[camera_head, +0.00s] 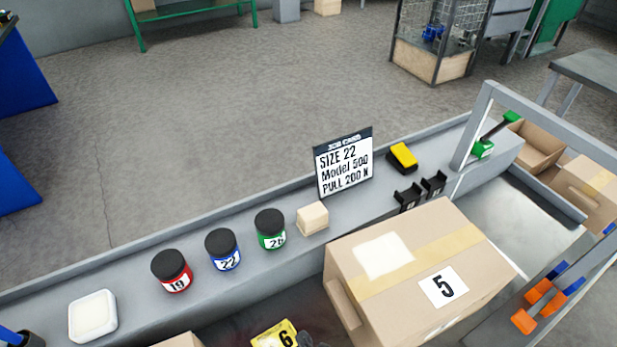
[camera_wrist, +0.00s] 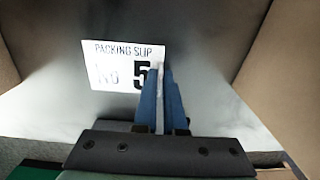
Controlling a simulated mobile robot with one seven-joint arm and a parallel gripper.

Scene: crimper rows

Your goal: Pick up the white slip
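The white slip (camera_wrist: 112,65) lies flat on a grey surface in the wrist view, printed "PACKING SLIP" and "No 5". The fingertips of my gripper (camera_wrist: 161,72) overlap its right edge and cover part of the print. The two blue fingers are close together, with a narrow pale strip showing between them. I cannot tell whether that strip is part of the slip or the surface behind. The slip and my gripper are not visible in the head view.
Brown walls stand left and right in the wrist view. In the head view, a carton marked 5 (camera_head: 390,275), several jars including a blue-labelled one (camera_head: 222,252), a job card (camera_head: 343,165) and a yellow label marked 6 (camera_head: 272,338) are on or beside the grey bench.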

